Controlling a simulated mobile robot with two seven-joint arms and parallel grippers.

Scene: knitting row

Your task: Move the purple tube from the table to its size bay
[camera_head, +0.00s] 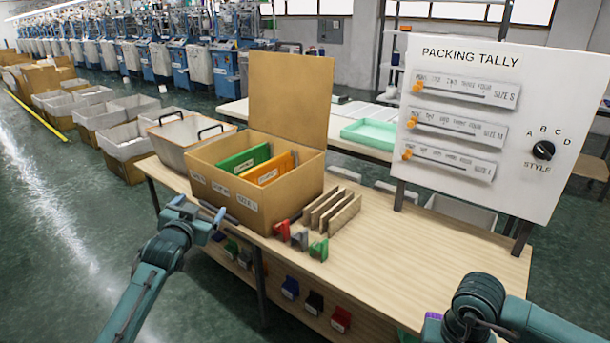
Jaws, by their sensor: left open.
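A small purple patch (433,316), likely the purple tube, shows at the table's near right edge; my right arm hides most of it. An open cardboard box (215,190) with its lid raised stands at the table's left end. It holds a green piece (245,161) and an orange piece (272,168). White labels are on its near side; one seems to read a size, the others are too small to read. My left gripper (200,213) is open and empty near the box's front left corner. My right arm enters at the bottom right; its gripper is out of view.
A tally board (475,125) with sliders and a knob rises behind the table's right part. Several labelled coloured items hang below the front edge. The table (405,262) is clear at centre right.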

